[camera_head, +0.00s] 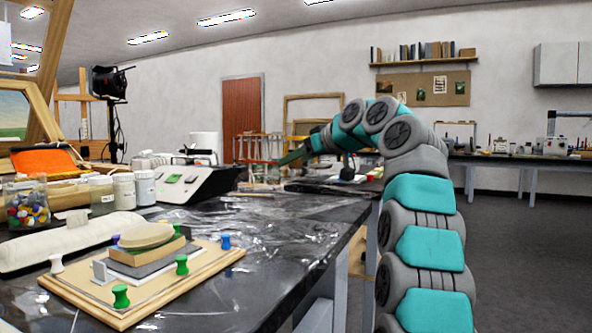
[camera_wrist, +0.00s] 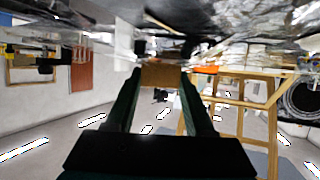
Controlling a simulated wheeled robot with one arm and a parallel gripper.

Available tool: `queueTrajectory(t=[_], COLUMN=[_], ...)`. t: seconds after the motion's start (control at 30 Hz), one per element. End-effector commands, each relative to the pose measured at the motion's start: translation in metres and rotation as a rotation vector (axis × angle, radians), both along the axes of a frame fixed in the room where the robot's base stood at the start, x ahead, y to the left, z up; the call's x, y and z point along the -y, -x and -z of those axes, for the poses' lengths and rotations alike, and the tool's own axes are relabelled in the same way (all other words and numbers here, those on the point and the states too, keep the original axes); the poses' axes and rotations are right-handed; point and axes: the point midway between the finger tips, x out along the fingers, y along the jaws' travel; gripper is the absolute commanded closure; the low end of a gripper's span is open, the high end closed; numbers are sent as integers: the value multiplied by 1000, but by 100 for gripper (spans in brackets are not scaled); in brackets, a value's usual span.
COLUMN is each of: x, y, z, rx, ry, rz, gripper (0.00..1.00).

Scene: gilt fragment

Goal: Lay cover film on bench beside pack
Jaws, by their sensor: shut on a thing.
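The pack (camera_head: 146,256) is a stack of tan and grey layers with an oval beige piece on top. It sits on a wooden board (camera_head: 205,262) with green, white and blue pegs, at the lower left of the head view. My gripper (camera_head: 284,160) is raised above the far part of the dark bench (camera_head: 310,212), right of and beyond the pack. In the wrist view my gripper (camera_wrist: 162,80) is shut on a small flat brown piece (camera_wrist: 162,75), which I take as the cover film. The film's extent is not clear in the head view.
Clear crinkled plastic covers much of the bench. A grey device with a green display (camera_head: 190,182) stands behind the pack. A white roll (camera_head: 70,240), jars (camera_head: 124,191) and colourful pegs crowd the left. The bench right of the board is largely clear, ending at its right edge.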

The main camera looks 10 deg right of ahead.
Motion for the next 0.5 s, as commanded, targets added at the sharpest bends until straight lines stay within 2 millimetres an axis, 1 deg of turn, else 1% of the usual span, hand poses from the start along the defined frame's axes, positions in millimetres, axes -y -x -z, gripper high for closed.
queueTrajectory(t=[0.03,0.1,0.37,0.5], x=[0,0,0,0], y=[1,1,0,0], z=[6,9,8,12], rx=[-3,-2,0,0], ry=[-1,0,0,0], rz=[0,-1,0,0], gripper=[100,100,100,100])
